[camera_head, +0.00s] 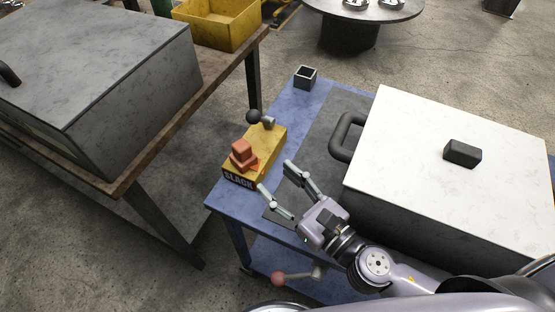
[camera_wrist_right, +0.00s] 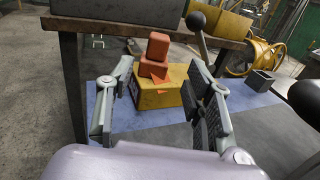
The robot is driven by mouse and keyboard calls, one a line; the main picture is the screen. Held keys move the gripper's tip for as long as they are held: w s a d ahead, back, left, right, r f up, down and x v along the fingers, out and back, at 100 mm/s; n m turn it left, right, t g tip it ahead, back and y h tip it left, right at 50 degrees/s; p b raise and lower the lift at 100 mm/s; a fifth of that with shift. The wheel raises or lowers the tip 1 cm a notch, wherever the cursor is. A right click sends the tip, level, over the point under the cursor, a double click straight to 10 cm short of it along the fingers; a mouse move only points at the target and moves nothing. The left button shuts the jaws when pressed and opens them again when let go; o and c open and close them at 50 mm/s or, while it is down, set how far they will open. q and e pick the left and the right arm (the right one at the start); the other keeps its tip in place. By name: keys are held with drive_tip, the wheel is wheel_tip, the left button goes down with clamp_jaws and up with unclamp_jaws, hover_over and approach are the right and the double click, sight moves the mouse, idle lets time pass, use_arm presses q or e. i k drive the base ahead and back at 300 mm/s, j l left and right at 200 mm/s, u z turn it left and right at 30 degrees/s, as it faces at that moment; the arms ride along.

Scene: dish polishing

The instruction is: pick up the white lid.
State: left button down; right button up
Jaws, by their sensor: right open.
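The white lid (camera_head: 440,185) is the broad flat top of a dark box on the right of the blue table in the head view. A black block-shaped knob (camera_head: 462,152) stands on it. My right gripper (camera_head: 275,176) is open and empty, left of the lid and apart from it, above the table. Its spread fingers also show in the right wrist view (camera_wrist_right: 162,75), facing a yellow block beyond them. The lid's white top does not show in the wrist view. My left gripper is not in view.
A yellow box (camera_head: 262,157) with orange blocks (camera_head: 243,155) on it lies just beyond my right fingers. A black handle (camera_head: 343,138) sticks out from the dark box. A small dark open cup (camera_head: 305,77) stands at the table's far end. A workbench (camera_head: 210,95) is at the left.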

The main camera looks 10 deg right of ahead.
sight(484, 179)
drive_tip(key=k, duration=1)
